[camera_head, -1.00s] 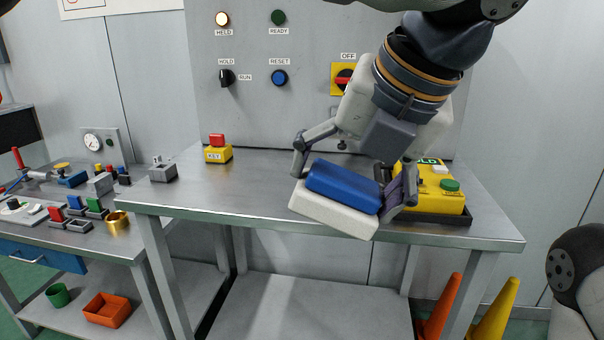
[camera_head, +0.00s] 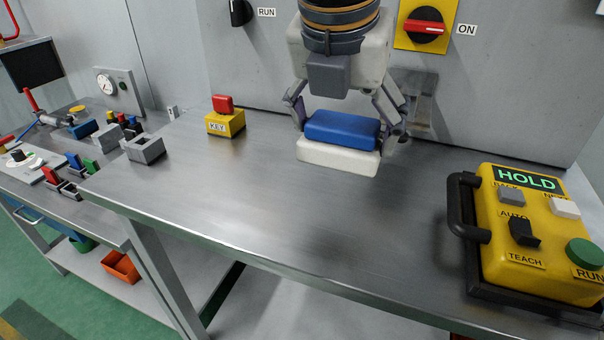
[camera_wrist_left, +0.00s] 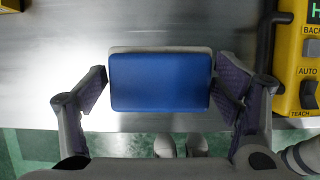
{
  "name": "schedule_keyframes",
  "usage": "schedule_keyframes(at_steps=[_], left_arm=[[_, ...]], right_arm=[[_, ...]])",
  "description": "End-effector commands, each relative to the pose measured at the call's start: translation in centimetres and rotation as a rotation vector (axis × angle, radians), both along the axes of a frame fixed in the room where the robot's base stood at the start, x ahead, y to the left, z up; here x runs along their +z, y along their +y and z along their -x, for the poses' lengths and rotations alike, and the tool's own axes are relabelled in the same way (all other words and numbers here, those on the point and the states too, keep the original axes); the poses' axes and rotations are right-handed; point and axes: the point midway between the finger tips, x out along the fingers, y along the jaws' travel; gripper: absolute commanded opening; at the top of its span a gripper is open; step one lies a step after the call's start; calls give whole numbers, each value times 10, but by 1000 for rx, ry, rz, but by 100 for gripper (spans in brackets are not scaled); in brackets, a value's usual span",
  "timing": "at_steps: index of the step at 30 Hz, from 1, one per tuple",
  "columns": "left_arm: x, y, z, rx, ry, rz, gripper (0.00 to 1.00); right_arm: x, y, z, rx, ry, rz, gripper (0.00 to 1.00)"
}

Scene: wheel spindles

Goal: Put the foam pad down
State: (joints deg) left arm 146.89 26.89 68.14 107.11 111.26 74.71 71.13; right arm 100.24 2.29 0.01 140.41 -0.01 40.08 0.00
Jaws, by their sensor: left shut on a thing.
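The foam pad has a blue upper block (camera_head: 342,130) on a thicker white base (camera_head: 338,157). In the head view it is at the back middle of the steel table, level, with the base low over the top; I cannot tell whether it touches. My left gripper (camera_head: 347,118) points down and is shut on the pad, one finger at each short side. In the left wrist view the blue block (camera_wrist_left: 160,82) lies between the fingers of the left gripper (camera_wrist_left: 162,88), and only a thin rim of the white base shows. My right gripper is not in view.
A yellow pendant (camera_head: 530,235) reading HOLD stands in a dark holder at the right. A yellow KEY block with a red top (camera_head: 225,122) and a grey bracket (camera_head: 145,149) are on the left. The steel table (camera_head: 290,230) is bare in front of the pad.

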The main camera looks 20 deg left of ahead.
Motion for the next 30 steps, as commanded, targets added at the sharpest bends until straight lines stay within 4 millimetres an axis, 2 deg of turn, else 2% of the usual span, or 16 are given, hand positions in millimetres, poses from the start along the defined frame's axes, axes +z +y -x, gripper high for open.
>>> schedule_keyframes(at_steps=[1, 6, 13, 15, 18, 19, 20, 24, 25, 27, 30], left_arm=[[-6, 14, 0, 3, 3, 3, 60], [-40, 41, -1, 1, 2, 1, 60], [-67, 62, -2, 1, 3, 1, 60], [-82, 62, -2, -2, 4, -3, 60], [-94, 61, -2, -2, 1, -1, 60], [-95, 61, -3, -1, 1, 0, 61], [-96, 61, -3, -1, 0, 0, 57], [-96, 61, -2, -1, 2, 0, 57], [-96, 61, -2, -1, 3, 0, 89], [-96, 61, -2, -1, 3, 0, 100], [-96, 61, -3, -1, 2, 0, 100]], right_arm=[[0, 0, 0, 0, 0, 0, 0], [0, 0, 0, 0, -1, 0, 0], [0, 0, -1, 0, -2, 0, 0], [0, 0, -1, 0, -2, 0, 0], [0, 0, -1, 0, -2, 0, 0], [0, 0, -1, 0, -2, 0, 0], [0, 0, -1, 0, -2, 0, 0], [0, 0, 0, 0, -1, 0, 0], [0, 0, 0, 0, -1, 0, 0], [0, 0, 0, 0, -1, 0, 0], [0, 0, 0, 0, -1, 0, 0]])
